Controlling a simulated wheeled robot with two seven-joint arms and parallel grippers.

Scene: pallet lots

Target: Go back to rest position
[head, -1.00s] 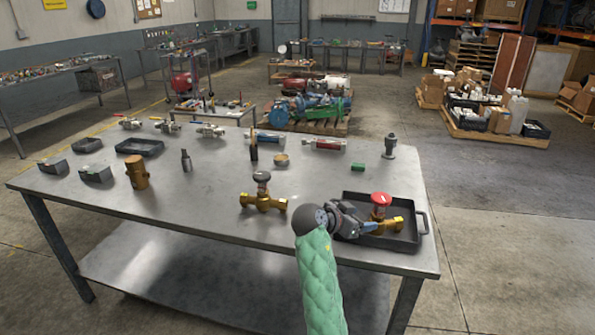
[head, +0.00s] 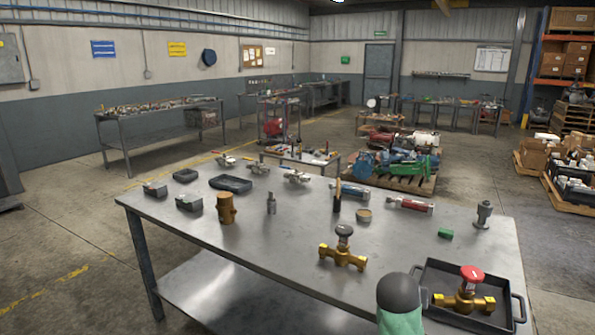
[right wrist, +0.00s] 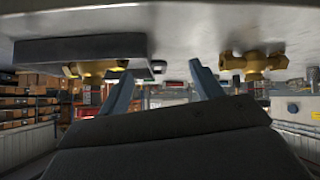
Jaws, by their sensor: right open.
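A brass valve with a red handwheel (head: 470,273) sits upright in a black tray (head: 432,270) at the right front corner of the steel table (head: 290,235). A second brass valve with a dark handwheel (head: 343,254) stands on the table left of the tray. My right arm comes in at the bottom, left of the tray; its gripper is mostly hidden in the head view. In the right wrist view, where the table appears at the top, my right gripper (right wrist: 160,75) is open with nothing between its fingers. My left gripper is not in view.
Toward the table's left stand a brass cylinder (head: 226,208), a small grey bottle-shaped part (head: 271,204) and dark trays (head: 230,184). The table's front middle is clear.

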